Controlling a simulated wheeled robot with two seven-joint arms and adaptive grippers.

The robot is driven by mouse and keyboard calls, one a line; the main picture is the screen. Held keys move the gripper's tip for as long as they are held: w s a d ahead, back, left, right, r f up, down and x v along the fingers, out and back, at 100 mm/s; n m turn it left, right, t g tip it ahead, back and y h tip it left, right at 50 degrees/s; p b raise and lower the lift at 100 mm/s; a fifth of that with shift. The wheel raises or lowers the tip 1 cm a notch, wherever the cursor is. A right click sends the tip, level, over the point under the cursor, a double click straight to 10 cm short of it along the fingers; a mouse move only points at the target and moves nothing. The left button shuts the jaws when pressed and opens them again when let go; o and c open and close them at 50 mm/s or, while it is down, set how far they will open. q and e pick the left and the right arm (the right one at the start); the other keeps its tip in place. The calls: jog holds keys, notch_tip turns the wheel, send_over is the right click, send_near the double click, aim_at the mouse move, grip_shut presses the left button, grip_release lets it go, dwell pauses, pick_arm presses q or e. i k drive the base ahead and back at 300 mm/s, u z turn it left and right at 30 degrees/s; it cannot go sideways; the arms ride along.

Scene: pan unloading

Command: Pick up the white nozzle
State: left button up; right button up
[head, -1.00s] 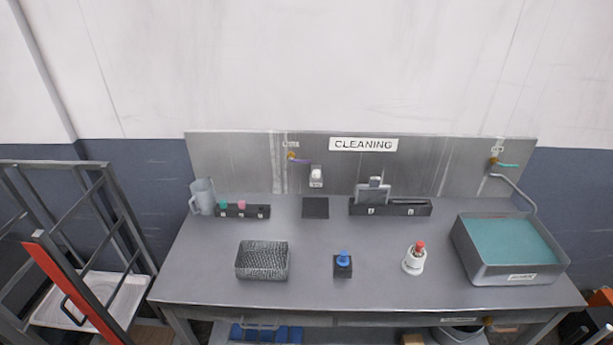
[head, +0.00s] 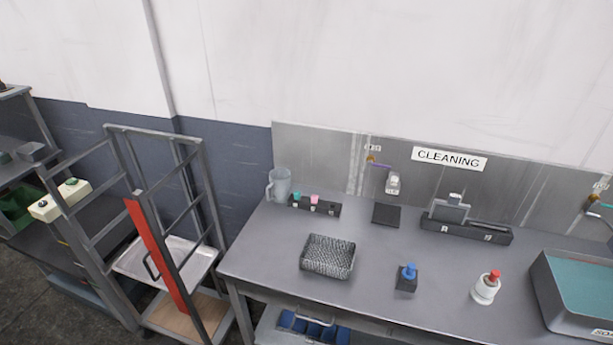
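I cannot make out a piece that is clearly the white nozzle. A small black rack (head: 326,208) at the back left of the table holds a teal piece (head: 296,197) and a pink piece (head: 314,199); no white piece shows in it. A small white item (head: 393,182) is on the metal back panel below a purple-handled tap; it is too small to identify. Neither of my grippers is in view.
The grey table (head: 365,297) also carries a wire basket (head: 328,257), a black block with a blue top (head: 406,280), a clear jug (head: 279,184), a black holder (head: 467,229) and a basin (head: 570,300). A metal rack cart (head: 165,235) stands left of the table.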

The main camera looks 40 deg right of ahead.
aim_at(393, 179)
jog(key=u, duration=1.5)
jog(key=k, duration=2.3)
jog(key=z, duration=1.25)
jog(key=i, duration=0.4)
jog(key=z, duration=0.05)
